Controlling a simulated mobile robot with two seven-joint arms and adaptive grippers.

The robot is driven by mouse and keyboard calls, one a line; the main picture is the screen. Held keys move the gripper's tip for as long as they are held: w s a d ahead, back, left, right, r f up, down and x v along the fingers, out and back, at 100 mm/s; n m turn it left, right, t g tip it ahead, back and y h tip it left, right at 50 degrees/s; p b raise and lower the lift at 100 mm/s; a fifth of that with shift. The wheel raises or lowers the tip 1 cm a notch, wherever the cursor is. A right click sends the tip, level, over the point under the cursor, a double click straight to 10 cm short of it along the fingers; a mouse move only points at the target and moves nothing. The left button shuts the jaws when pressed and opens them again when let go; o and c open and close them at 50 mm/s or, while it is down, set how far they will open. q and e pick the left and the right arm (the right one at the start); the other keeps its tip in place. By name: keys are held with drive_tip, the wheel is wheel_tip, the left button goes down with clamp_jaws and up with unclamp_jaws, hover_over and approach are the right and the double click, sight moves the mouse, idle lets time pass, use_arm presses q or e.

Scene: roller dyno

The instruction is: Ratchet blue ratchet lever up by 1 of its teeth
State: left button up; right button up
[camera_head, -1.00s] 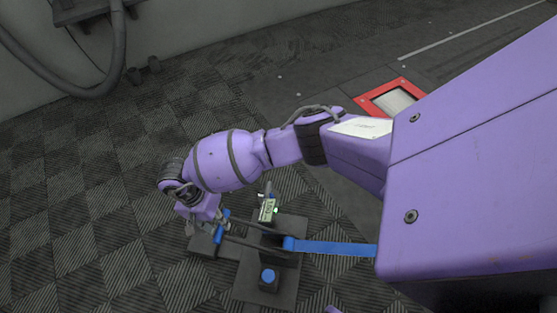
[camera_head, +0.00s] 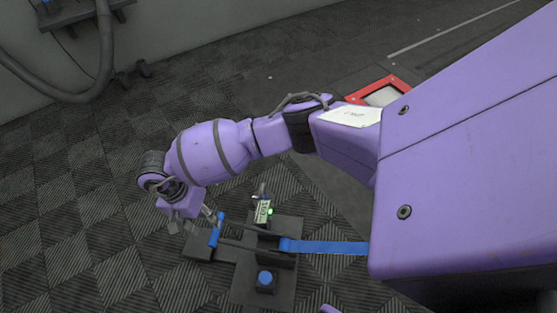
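The ratchet lever has a blue crossbar handle (camera_head: 215,236) on two dark rods, which run right to a dark ratchet base (camera_head: 262,296) on the floor. The handle stands at the left end of the rods. My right gripper (camera_head: 191,221) is at the upper left of the handle, with its grey fingers spread apart. One finger is close to the upper end of the handle; I cannot tell whether it touches. No object shows between the fingers. My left gripper is not in view.
A blue knob (camera_head: 265,278) sits on the base. A small display (camera_head: 262,211) with a green light stands behind the rods. A red-framed plate (camera_head: 381,94) lies farther back.

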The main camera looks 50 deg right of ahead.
drive_tip(key=v, duration=0.8)
